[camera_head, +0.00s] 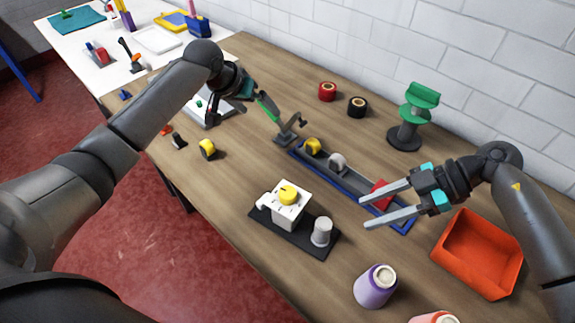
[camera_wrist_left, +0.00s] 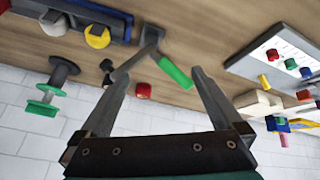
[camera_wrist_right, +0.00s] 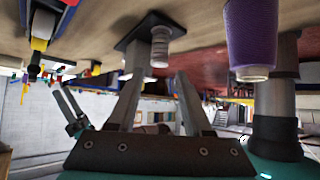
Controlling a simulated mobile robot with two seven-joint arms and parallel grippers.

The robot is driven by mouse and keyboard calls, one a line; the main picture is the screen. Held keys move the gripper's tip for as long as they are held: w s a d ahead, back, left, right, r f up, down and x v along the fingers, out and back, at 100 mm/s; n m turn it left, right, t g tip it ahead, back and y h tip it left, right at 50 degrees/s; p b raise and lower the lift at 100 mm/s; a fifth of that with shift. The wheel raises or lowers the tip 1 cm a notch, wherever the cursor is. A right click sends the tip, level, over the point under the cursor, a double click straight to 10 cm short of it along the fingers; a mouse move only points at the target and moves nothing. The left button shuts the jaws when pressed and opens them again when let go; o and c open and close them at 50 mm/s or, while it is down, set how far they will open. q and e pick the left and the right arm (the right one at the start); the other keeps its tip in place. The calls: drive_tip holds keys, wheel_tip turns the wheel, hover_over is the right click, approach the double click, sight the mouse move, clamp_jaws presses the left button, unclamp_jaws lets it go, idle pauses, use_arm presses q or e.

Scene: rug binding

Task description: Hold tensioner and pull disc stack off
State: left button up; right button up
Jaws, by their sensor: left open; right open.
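A white block with a yellow round top (camera_head: 285,203) stands on a dark base plate (camera_head: 294,238), probably the tensioner. At the plate's near right end a pale grey cylinder (camera_head: 321,232) stands upright. It looks ribbed in the right wrist view (camera_wrist_right: 160,48), like stacked discs. My right gripper (camera_head: 365,212) is open and empty, above and to the right of the plate, beside the blue-edged tray. My left gripper (camera_wrist_left: 160,75) is open and empty at the table's far left part, near a green-handled tool (camera_head: 268,107). Neither gripper touches the white block or cylinder.
A long blue-edged tray (camera_head: 360,183) holds yellow, white and red pieces. An orange bin (camera_head: 480,254) and a purple spool (camera_head: 375,287) lie right and front. A green spool stand (camera_head: 405,135) stands near the wall.

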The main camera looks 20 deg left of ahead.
use_arm(q)
drive_tip(key=s+d+r+m+g, duration=0.2)
drive_tip(key=s+d+r+g, duration=0.15)
drive_tip(key=s+d, duration=0.65)
drive_tip(key=m+g+y, duration=0.1)
drive_tip(key=g, duration=0.2)
hover_over(288, 212)
drive_tip(key=w+a, duration=0.1)
drive_tip(key=w, duration=0.3)
drive_tip(key=shift+s+r+t, duration=0.2)
drive_tip(key=shift+r+t, duration=0.05)
drive_tip(key=shift+s+y, duration=0.35)
drive_tip(key=shift+y, duration=0.05)
drive_tip(key=shift+s+f, duration=0.15)
drive_tip(key=shift+f, duration=0.05)
wheel_tip(288, 212, down, 15)
drive_tip(key=shift+r, duration=0.1)
